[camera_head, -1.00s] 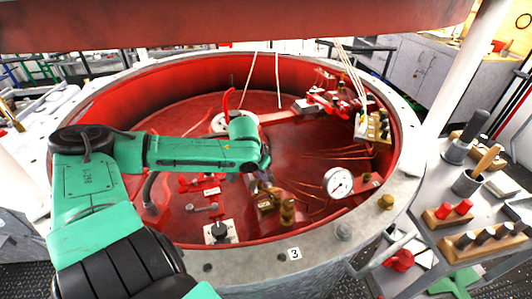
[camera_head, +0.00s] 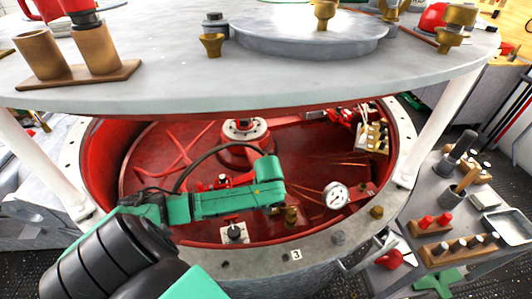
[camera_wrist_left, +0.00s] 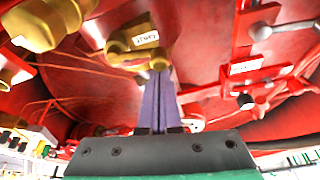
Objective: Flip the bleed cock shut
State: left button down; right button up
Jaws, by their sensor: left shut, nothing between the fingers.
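In the left wrist view a brass cock (camera_wrist_left: 128,40) with a white tag sits ahead of my left gripper (camera_wrist_left: 159,74); its lettering is too small to read surely. I take it to be the bleed cock. My left gripper's purple fingers are shut and empty, their tips just beneath the brass body. I cannot tell whether they touch it. In the head view my green forearm hides the gripper and most of the cock. A brass fitting (camera_head: 291,215) shows beside the arm's end.
A pressure gauge (camera_head: 335,195) stands right of the arm inside the red basin. In the wrist view, red fittings with a grey-knobbed lever (camera_wrist_left: 262,31) lie right and larger brass fittings (camera_wrist_left: 45,22) left. A round upper plate (camera_head: 200,75) hangs over the basin.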

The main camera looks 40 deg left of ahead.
pick_arm(q)
jog(key=shift+s+d+n+p, duration=0.1)
jog(key=shift+d+n+p, duration=0.05)
jog(key=shift+n+p, duration=0.2)
jog(key=shift+s+n, duration=0.15)
jog(key=shift+n, duration=0.1)
pick_arm(e)
jog(key=shift+w+d+r, duration=0.1)
jog(key=shift+r, duration=0.65)
pick_arm(q)
jog(key=shift+f, duration=0.1)
